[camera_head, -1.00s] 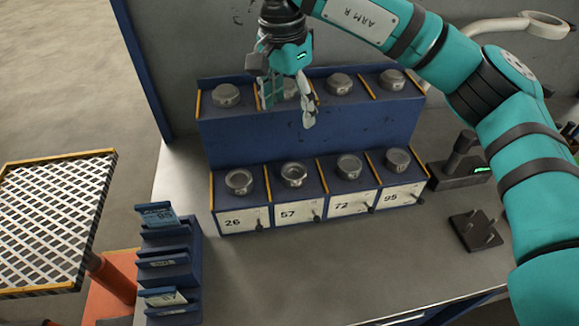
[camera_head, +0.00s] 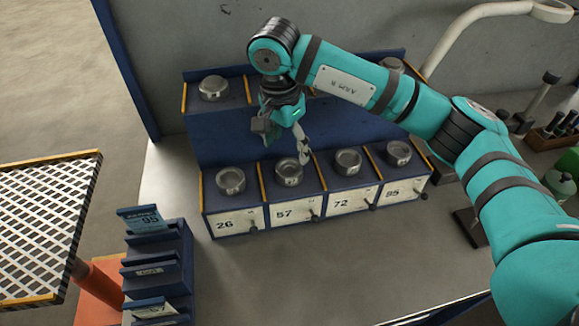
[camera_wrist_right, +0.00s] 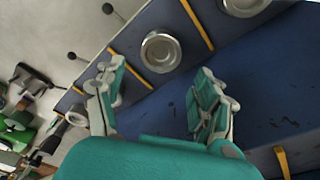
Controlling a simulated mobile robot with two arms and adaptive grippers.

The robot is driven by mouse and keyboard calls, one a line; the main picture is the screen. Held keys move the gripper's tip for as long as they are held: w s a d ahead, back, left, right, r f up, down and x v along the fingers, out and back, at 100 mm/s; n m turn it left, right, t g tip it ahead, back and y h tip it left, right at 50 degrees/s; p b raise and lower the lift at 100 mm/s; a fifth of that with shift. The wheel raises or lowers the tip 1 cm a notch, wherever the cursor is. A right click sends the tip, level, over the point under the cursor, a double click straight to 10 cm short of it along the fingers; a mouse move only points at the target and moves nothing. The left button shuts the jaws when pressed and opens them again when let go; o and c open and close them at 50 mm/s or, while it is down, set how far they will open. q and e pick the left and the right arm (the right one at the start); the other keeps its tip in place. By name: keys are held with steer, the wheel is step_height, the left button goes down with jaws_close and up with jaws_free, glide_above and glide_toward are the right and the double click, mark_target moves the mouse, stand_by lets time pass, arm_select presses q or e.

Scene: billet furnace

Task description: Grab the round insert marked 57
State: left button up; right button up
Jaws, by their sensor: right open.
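The round insert marked 57 (camera_head: 289,171) is a grey metal cylinder with a recessed top. It sits upright in the lower row of the blue rack, behind the plate reading 57 (camera_head: 290,212). In the right wrist view, the insert beyond the fingertips (camera_wrist_right: 161,52) appears to be the same one. My right gripper (camera_head: 284,142) is open and empty, close above and behind this insert, with one pale finger near its right side. In the wrist view, the gripper's spread fingers (camera_wrist_right: 162,85) frame empty space. My left gripper is out of view.
Inserts 26 (camera_head: 230,180), 72 (camera_head: 348,161) and 95 (camera_head: 398,152) share the lower row, split by yellow dividers. The upper tier holds more inserts (camera_head: 213,88), partly hidden by my arm. A blue card holder (camera_head: 170,262) stands left. The front counter (camera_head: 300,270) is clear.

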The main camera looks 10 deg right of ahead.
mark_target(290, 168)
steer(key=f, duration=0.2)
steer(key=shift+w+d+f+p, duration=0.1)
steer(key=shift+w+f+p, duration=0.1)
steer(key=shift+f+p, duration=0.1)
steer(key=shift+s+f+p, duration=0.1)
steer(key=shift+f+p, duration=0.15)
steer(key=shift+p, duration=0.05)
step_height(290, 168, down, 4)
steer(key=shift+d+r+p, duration=0.1)
steer(key=shift+r+p, duration=0.05)
steer(key=shift+p, duration=0.9)
steer(key=shift+f, duration=0.5)
steer(key=c, duration=1.3)
steer(key=shift+r, duration=0.1)
jaws_close()
steer(key=shift+w+r, duration=0.15)
steer(key=shift+w, duration=0.05)
